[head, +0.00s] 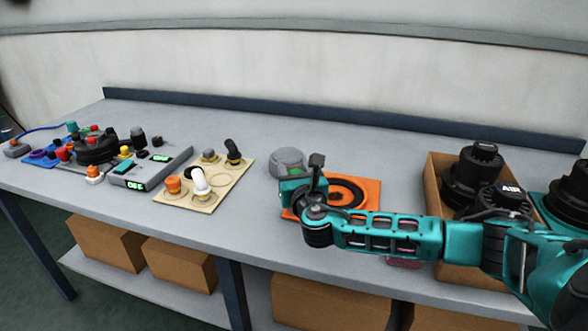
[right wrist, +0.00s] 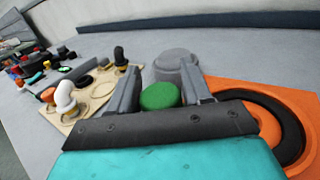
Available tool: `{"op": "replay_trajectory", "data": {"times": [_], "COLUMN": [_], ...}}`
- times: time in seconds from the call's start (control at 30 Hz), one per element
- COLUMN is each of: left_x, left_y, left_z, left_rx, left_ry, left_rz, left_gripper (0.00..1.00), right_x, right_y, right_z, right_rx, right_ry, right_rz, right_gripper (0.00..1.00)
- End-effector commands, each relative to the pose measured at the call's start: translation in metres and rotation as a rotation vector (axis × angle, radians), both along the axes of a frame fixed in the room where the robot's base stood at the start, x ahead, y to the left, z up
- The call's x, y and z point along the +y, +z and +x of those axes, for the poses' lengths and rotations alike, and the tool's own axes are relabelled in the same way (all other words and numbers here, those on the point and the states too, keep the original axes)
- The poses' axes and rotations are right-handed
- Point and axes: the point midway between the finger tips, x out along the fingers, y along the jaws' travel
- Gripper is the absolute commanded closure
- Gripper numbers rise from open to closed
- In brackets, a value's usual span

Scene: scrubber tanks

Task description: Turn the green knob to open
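The green knob (right wrist: 161,96) shows in the right wrist view, round and bright green, between the two grey fingers of my right gripper (right wrist: 162,74). The fingers stand apart on either side of it; whether they touch it is unclear. In the head view my right gripper (head: 303,180) is over the left edge of the orange plate (head: 369,190), and it hides the knob. The knob's marking and its turned position cannot be read. A grey round cap (head: 288,161) stands just behind the gripper. My left gripper is not in view.
The orange plate bears a black ring (head: 347,191). A cardboard box (head: 434,183) with black parts stands right, near my right arm. The back of the bench is clear.

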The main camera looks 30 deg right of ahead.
Motion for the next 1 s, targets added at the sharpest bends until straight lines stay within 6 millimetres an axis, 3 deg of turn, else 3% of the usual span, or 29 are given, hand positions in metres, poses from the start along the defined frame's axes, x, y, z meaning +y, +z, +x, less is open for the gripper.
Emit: {"op": "replay_trajectory", "data": {"times": [0.37, 0.67, 1.0], "left_x": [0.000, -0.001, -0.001], "left_y": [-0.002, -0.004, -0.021], "left_z": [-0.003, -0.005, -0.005], "left_rx": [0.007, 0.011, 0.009], "left_ry": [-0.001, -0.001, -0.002], "left_rz": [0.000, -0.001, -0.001], "left_gripper": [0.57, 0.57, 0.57], "right_x": [0.000, 0.000, 0.003], "right_y": [0.000, -0.001, -0.004], "right_z": [0.000, 0.000, 0.000], "right_rx": [0.000, 0.000, 0.000], "right_ry": [-0.001, 0.051, 0.272], "right_rz": [0.000, -0.002, -0.003], "right_gripper": [0.87, 0.87, 0.87]}}
